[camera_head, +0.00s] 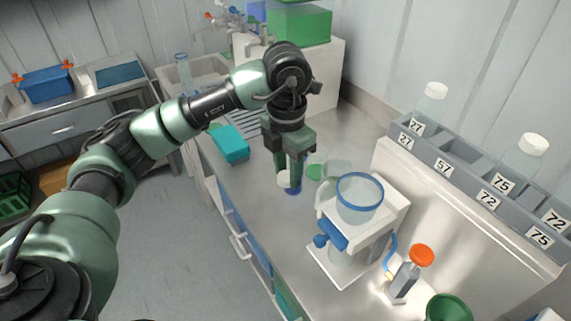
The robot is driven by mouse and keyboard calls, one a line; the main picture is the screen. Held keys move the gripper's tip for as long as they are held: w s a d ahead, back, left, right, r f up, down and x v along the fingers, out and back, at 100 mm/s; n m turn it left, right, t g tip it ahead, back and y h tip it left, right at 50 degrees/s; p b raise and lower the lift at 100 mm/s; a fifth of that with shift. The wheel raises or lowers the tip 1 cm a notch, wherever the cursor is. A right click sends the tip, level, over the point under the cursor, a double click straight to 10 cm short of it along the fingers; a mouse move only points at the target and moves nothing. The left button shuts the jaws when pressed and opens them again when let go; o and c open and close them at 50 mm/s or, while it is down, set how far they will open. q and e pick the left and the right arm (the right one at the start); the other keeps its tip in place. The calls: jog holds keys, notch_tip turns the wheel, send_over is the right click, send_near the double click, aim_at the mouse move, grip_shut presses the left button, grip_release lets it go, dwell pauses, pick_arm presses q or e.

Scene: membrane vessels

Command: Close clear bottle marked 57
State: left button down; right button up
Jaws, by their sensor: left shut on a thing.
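My left gripper (289,178) points down over the bench, left of the white filter stand. It is shut on a small white round thing (284,180) that looks like a cap; the fingers partly hide it. A blue thing (293,191) shows just below the fingertips. A clear vessel (338,169) is on the bench behind the stand, with a green round piece (314,172) beside it. I cannot read a 57 on any bottle; the rack place labelled 57 (443,166) looks empty. My right gripper is not in view.
The white stand (327,266) holds a clear blue-rimmed funnel (359,198). An orange-capped bottle (408,274) and green funnel (448,307) are at front right. A grey rack (470,190) holds white-capped clear bottles. A teal box (230,144) lies behind my arm.

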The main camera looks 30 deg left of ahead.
pick_arm(q)
jog(key=m, duration=0.2)
jog(key=s+m, duration=0.1)
jog(key=m, duration=0.2)
jog(key=d+m, duration=0.1)
jog(key=m, duration=0.1)
jog(key=shift+s+m, duration=0.35)
jog(key=shift+m, duration=0.05)
jog(key=s+d+m, duration=0.1)
jog(key=s+m, duration=0.2)
jog(key=m, duration=0.8)
jog(key=s+d+m, duration=0.1)
jog(key=s+m, duration=0.2)
jog(key=m, duration=0.9)
jog(key=shift+d+m+b, duration=0.3)
jog(key=shift+d, duration=0.05)
jog(key=shift+s+f, duration=0.1)
